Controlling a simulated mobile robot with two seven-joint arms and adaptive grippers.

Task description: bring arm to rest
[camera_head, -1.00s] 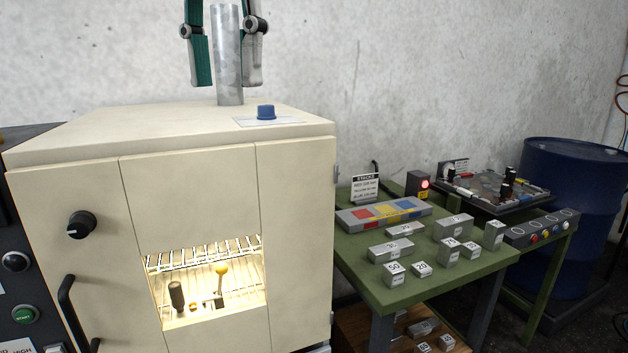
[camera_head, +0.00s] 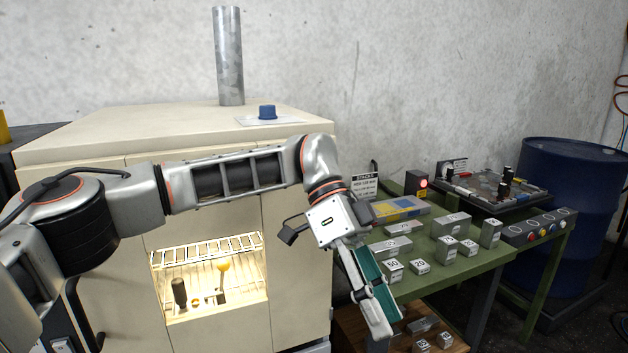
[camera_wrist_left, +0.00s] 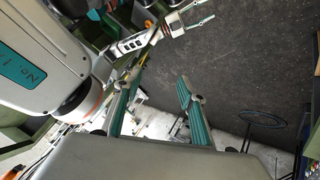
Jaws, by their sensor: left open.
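My left arm reaches in from the left across the front of the cream cabinet (camera_head: 230,335) in the head view. Its gripper (camera_head: 375,300) hangs at a downward tilt in front of the left edge of the green table (camera_head: 440,285). In the left wrist view the two green-lined fingers of this gripper (camera_wrist_left: 162,85) stand apart with nothing between them. A grey metal cylinder (camera_head: 229,60) stands upright on the cabinet top, apart from the gripper. My right gripper is not seen in the head view.
A blue knob (camera_head: 267,112) sits on the cabinet top. The cabinet's lit window (camera_head: 210,275) shows a wire rack. Several labelled metal blocks (camera_head: 447,247) stand on the green table, near my gripper. A blue drum (camera_head: 575,200) stands at the right. Dark floor shows between table and drum.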

